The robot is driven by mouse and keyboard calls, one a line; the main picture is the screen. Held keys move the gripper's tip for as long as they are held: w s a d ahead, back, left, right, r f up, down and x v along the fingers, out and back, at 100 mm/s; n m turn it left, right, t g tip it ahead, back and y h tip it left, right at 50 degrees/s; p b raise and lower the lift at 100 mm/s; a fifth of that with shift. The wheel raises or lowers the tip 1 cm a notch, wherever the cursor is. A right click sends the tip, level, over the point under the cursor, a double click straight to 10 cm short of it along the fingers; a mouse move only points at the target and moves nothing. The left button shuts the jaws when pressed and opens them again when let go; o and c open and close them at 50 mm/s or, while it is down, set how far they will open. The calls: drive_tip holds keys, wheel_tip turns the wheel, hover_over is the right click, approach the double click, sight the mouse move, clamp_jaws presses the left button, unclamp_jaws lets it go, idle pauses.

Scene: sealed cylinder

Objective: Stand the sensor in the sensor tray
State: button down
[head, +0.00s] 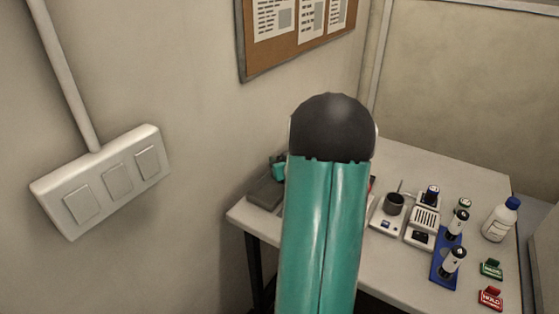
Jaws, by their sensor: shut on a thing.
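The teal link of my own arm with its dark rounded joint fills the middle of the head view and covers part of the table. My gripper cannot be made out; it may be hidden behind the arm. No sensor can be picked out for certain. A dark grey, low box (264,192) lies at the table's left end, with a small teal and dark shape (278,167) above it, partly hidden by my arm. I cannot tell whether this shape is part of my arm or a separate thing. I cannot tell which container is the sensor tray.
On the white table (420,165), a blue rack (439,271) holds two white, dark-topped cylinders. Beside it stand a dark cup (394,203) on a white device, a white slotted unit (425,217), a blue-capped bottle (499,222), a green stand (491,268) and a red stand (490,297).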

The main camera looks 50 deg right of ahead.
drive_tip(key=c, duration=1.1)
unclamp_jaws()
drive_tip(key=shift+f, duration=0.15)
